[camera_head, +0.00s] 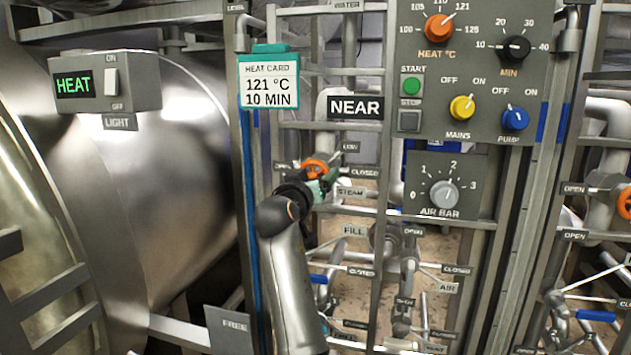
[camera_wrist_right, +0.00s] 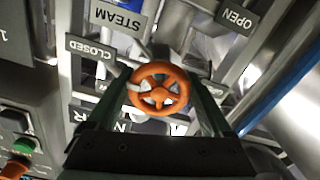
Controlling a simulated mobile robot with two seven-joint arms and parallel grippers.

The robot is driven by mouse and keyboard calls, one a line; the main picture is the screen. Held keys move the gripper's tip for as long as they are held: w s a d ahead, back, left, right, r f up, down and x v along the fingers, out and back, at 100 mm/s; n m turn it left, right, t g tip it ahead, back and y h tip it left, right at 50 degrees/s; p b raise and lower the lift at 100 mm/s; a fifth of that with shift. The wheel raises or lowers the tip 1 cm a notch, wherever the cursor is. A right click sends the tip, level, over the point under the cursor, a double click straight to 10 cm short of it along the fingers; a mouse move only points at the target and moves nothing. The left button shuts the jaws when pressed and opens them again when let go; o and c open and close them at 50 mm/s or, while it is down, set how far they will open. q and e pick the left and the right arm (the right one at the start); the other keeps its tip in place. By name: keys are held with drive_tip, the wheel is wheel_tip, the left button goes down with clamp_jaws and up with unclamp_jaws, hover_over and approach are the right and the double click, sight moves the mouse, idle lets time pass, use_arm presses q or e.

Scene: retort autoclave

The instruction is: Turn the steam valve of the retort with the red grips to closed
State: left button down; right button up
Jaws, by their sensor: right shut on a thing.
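The steam valve's orange handwheel (camera_head: 315,168) sits on the pipe panel marked NEAR, by a STEAM label (camera_head: 351,192). An OPEN label is left of it and a CLOSED label (camera_head: 364,172) is right of it. My right gripper (camera_head: 320,180) is shut on the handwheel, partly covering it in the head view. In the right wrist view, the handwheel (camera_wrist_right: 158,90) lies between the two fingers, with the CLOSED label (camera_wrist_right: 90,50) and OPEN label (camera_wrist_right: 236,17) beyond. The valve's pointer is not clear. No red grips are visible. My left gripper is out of view.
A control box (camera_head: 485,70) with knobs and an air dial (camera_head: 443,192) are right of the arm. A heat card (camera_head: 269,85) hangs on the left post. Other valves and pipes crowd below. Another orange handwheel (camera_head: 624,203) is at the right edge.

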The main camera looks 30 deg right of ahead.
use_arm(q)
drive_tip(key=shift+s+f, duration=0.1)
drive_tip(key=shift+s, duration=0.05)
use_arm(e)
drive_tip(key=shift+f, duration=0.15)
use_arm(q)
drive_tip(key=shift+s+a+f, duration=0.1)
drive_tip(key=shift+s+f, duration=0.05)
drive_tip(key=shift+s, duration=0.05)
use_arm(e)
drive_tip(key=o, duration=1.1)
drive_tip(key=shift+o, duration=0.2)
drive_tip(key=shift+a, duration=0.1)
use_arm(q)
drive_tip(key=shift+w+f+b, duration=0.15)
drive_tip(key=shift+b, duration=0.3)
use_arm(e)
drive_tip(key=v, duration=1.2)
drive_tip(key=shift+s+a, duration=0.15)
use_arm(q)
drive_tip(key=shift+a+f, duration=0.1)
